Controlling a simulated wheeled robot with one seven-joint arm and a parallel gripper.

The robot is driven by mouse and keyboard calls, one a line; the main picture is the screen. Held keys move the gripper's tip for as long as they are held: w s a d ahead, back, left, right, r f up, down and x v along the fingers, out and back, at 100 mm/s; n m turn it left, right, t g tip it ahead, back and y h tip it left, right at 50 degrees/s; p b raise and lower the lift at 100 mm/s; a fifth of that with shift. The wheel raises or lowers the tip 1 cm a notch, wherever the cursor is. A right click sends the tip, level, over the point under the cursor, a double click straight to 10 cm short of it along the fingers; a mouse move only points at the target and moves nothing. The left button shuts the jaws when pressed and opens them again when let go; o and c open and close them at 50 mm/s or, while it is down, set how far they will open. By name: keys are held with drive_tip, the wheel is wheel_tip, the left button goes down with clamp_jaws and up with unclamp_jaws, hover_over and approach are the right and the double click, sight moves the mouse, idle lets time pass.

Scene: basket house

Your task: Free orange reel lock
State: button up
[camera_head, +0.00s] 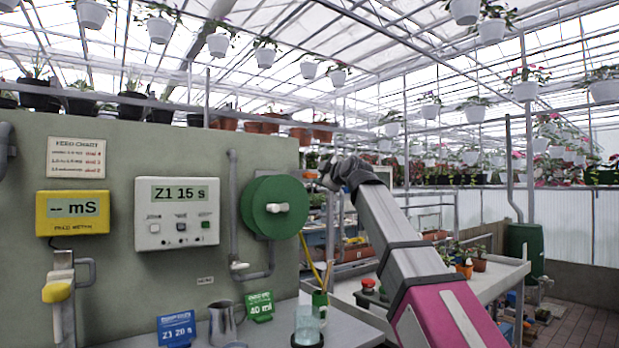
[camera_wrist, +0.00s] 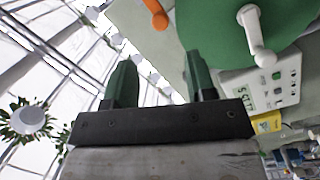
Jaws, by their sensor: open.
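The orange reel lock (camera_wrist: 156,14) shows as a small rounded orange piece at the top of the wrist view, against the grey-green wall panel. It lies beyond the fingertips and apart from them. The green hose reel (camera_wrist: 215,30) with its white crank handle (camera_wrist: 255,32) is right of it; the reel (camera_head: 256,212) is also on the panel in the head view. My gripper (camera_wrist: 160,60) is open and empty, its two green fingers apart. In the head view my gripper (camera_head: 322,175) is small and partly hidden by my wrist, right of the reel.
A white controller (camera_head: 177,214) reading "Z1 15 s" and a yellow meter (camera_head: 72,213) are on the panel (camera_head: 120,150). The bench below holds a metal jug (camera_head: 222,325) and a glass beaker (camera_head: 307,325). A pipe (camera_head: 234,210) runs left of the reel.

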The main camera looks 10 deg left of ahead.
sight(309, 175)
drive_tip(key=x, duration=1)
drive_tip(key=shift+w, duration=0.15)
drive_tip(key=c, duration=0.9)
